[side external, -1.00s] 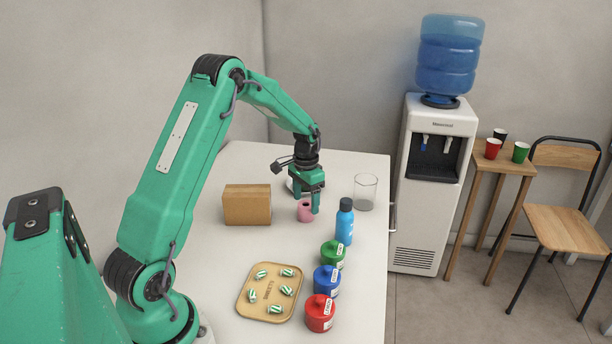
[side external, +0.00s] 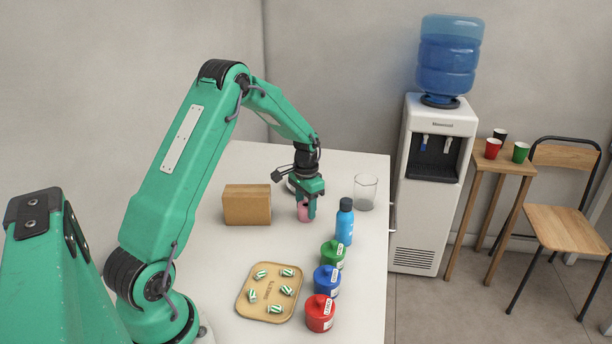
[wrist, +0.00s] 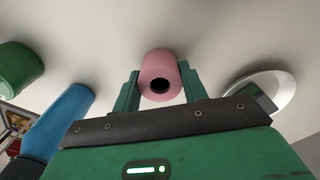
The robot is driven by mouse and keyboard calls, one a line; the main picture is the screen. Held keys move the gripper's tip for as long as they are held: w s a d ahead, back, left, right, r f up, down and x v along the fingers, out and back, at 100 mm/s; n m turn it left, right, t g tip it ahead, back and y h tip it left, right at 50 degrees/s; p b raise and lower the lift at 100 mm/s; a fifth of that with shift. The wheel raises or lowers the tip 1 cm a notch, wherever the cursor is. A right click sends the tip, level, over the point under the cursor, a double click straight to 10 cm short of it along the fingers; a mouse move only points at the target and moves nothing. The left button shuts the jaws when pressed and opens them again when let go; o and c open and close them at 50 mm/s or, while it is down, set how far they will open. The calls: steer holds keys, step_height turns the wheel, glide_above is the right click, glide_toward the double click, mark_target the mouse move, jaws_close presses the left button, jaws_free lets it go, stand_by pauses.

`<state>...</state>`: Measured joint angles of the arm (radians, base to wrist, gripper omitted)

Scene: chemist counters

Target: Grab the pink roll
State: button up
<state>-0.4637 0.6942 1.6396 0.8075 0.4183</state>
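The pink roll (side external: 305,214) stands upright on the white counter, its top hole visible in the wrist view (wrist: 157,66). My gripper (side external: 307,208) is down at the roll. In the wrist view my gripper's two green fingers (wrist: 158,88) stand on either side of the roll. The left finger shows a thin gap or light contact with it; the right finger lies close against its side. I cannot tell whether the fingers press on it.
A cardboard box (side external: 247,205) stands left of the roll. A blue bottle (side external: 344,226) and a glass beaker (side external: 365,192) are to its right. Green (side external: 332,254), blue (side external: 327,281) and red (side external: 320,313) jars and a tan tray (side external: 246,306) are nearer the front.

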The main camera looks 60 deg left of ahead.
mark_target(306, 204)
steer(key=shift+c, duration=0.8)
steer(key=shift+r, duration=0.15)
step_height(306, 204, up, 10)
steer(key=shift+f, duration=0.1)
stand_by(0.4)
